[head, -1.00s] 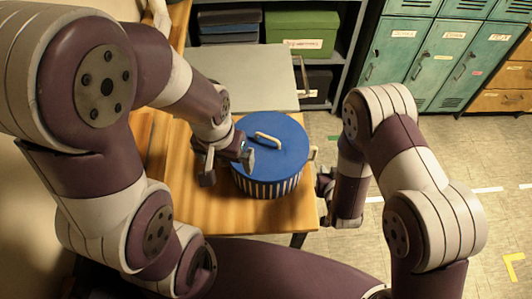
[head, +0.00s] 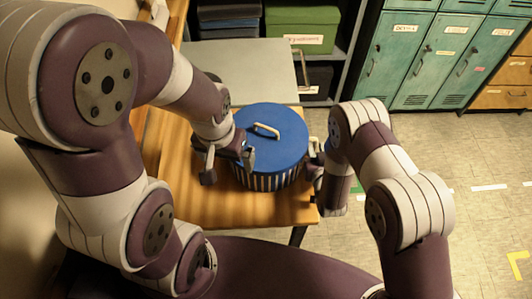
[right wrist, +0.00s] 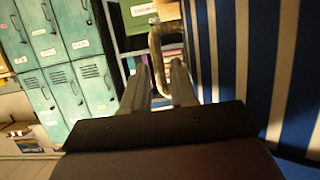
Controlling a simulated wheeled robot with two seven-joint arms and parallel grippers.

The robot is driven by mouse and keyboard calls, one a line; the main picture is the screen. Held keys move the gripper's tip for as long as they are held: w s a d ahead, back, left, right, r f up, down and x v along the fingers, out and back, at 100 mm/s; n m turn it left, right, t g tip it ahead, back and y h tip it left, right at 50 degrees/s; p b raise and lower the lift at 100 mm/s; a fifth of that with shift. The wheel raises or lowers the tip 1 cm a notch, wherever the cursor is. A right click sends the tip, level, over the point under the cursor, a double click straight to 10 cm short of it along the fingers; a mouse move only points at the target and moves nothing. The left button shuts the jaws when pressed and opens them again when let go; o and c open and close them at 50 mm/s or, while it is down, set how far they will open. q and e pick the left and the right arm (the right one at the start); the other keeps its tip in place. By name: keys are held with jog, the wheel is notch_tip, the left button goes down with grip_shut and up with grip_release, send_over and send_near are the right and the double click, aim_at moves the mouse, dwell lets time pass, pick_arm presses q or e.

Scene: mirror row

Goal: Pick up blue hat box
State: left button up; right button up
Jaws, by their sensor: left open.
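The blue hat box (head: 272,142) has a flat blue lid with a pale handle on top and blue-and-white striped sides. It stands upright on the wooden table (head: 190,212). My left gripper (head: 228,167) is open at the box's left side; any side handle there is hidden. My right gripper (head: 318,165) is close to the box's right side. In the right wrist view its two fingers (right wrist: 161,84) are apart, and a tan loop handle (right wrist: 156,50) on the box's striped wall (right wrist: 245,60) shows at or just past the fingertips; I cannot tell if they touch.
A grey board or surface (head: 240,70) lies behind the box. Beyond it is a dark shelf with a green box (head: 302,27). Teal lockers (head: 400,60) and wooden drawers (head: 505,72) line the back right. The floor right of the table is clear.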

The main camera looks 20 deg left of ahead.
jog(key=shift+w+a+f, duration=0.1)
jog(key=shift+w, duration=0.2)
jog(key=shift+s, duration=0.15)
grip_shut()
jog(key=shift+r, duration=0.25)
